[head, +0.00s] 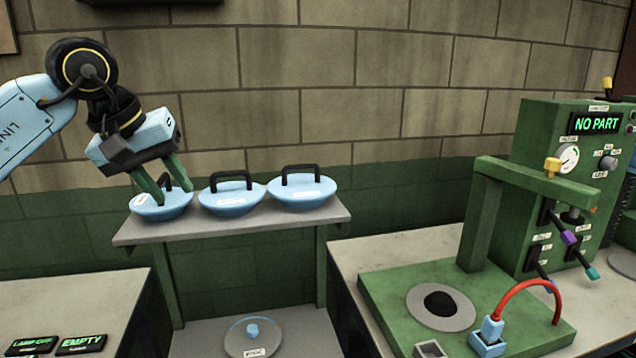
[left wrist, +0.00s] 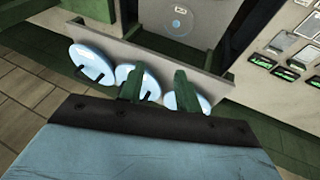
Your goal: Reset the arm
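My left gripper (head: 163,187) is in the upper left of the head view, pointing down over the leftmost blue lid (head: 150,212). Its two green fingers are spread apart. They also show in the left wrist view (left wrist: 160,92), with no object clearly held between them. Whether the fingers touch the lid or its mostly hidden handle I cannot tell. My right gripper is not in view.
A middle blue lid (head: 232,203) and a right blue lid (head: 302,196) with black handles share the grey shelf (head: 240,228). Below lies a clear disc (head: 262,338). The green press (head: 485,215) with a "NO PART" display (head: 598,124) stands right.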

